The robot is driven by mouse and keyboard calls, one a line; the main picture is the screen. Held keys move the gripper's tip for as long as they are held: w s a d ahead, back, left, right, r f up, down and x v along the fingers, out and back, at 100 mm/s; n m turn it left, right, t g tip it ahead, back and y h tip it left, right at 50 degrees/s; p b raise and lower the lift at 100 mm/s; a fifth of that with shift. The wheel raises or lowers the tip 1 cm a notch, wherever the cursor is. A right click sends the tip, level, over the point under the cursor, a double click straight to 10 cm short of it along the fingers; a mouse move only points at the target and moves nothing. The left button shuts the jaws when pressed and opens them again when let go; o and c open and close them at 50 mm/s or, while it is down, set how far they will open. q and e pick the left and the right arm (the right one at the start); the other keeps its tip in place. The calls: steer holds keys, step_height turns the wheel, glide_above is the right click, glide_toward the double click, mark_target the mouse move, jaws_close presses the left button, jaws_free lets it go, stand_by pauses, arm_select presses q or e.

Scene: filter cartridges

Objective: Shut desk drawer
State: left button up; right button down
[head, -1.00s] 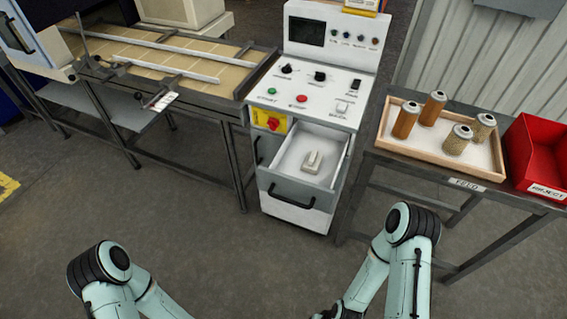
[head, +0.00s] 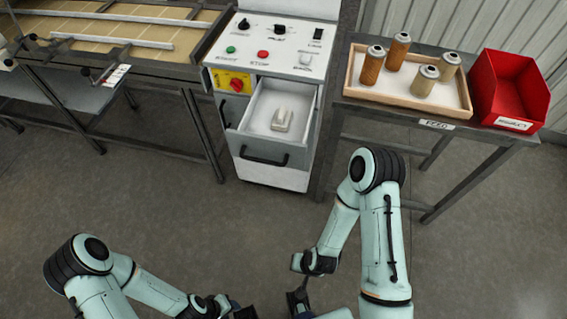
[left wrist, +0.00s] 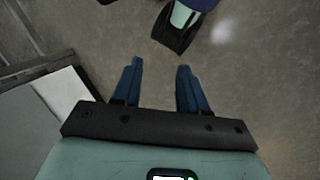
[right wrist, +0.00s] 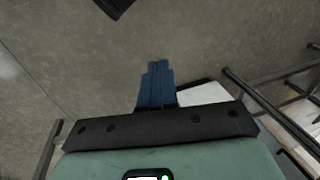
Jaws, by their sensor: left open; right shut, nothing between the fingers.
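The desk drawer (head: 250,136) is pulled out of the grey-white control cabinet (head: 275,177). It has a dark bar handle (head: 263,158) on its front and a small pale object (head: 283,119) inside. My left gripper (head: 240,310) is at the bottom edge of the head view, well short of the drawer and only partly visible. The left wrist view shows its blue fingers (left wrist: 159,82) apart with nothing between them. My right gripper (head: 298,297) is low in the head view, also short of the drawer. Its blue fingers (right wrist: 157,82) are together and empty in the right wrist view.
A conveyor table (head: 150,64) stands left of the cabinet. On the right, a table (head: 400,116) carries a wooden tray (head: 398,98) with several filter cartridges and a red bin (head: 511,88). Open floor (head: 190,225) lies between my arms and the cabinet.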

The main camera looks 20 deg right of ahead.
steer(key=w+m+t+h+b, duration=0.1)
steer(key=w+m+t+b, duration=0.15)
steer(key=w, duration=0.35)
steer(key=m+t+h+b, duration=1)
steer(key=m+t+b, duration=0.1)
steer(key=m+b, duration=0.35)
glide_toward(301, 161)
steer(key=s+a+f, duration=0.1)
steer(key=s+a, duration=0.3)
steer(key=s, duration=0.2)
arm_select(q)
steer(key=w+a+f+t, duration=0.1)
steer(key=w+f, duration=0.1)
steer(key=f, duration=0.3)
steer(key=w+a+f+t+y+p, duration=0.1)
steer(key=w+f, duration=0.2)
steer(key=f, duration=0.3)
steer(key=w+a+f+t+p, duration=0.1)
steer(key=w+f, duration=0.1)
steer(key=f, duration=0.3)
steer(key=shift+w+a+f+n, duration=0.3)
steer(key=shift+a+f, duration=0.05)
arm_select(e)
steer(key=shift+m+h, duration=0.5)
steer(key=shift+m, duration=0.1)
steer(key=x, duration=1.4)
steer(key=shift+w+r, duration=0.1)
steer(key=shift+r, duration=0.05)
